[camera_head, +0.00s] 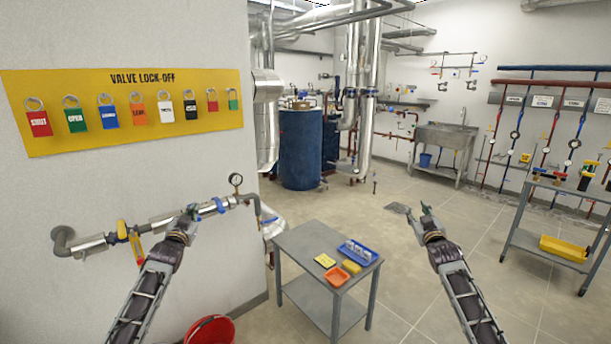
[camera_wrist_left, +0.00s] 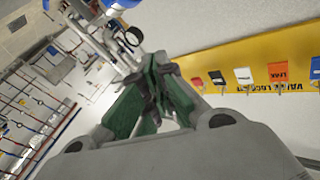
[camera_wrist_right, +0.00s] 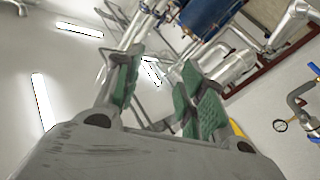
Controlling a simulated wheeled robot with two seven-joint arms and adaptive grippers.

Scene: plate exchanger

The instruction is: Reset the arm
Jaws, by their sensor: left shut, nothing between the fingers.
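My right gripper (camera_head: 426,212) is raised over open floor, right of the small grey table. In the right wrist view its green-padded fingers (camera_wrist_right: 160,90) stand apart and hold nothing.
A yellow lock-off board (camera_head: 130,150) with several tags hangs above the pipe. A pressure gauge (camera_head: 236,180) stands on the pipe. A red bucket (camera_head: 212,330) is below.

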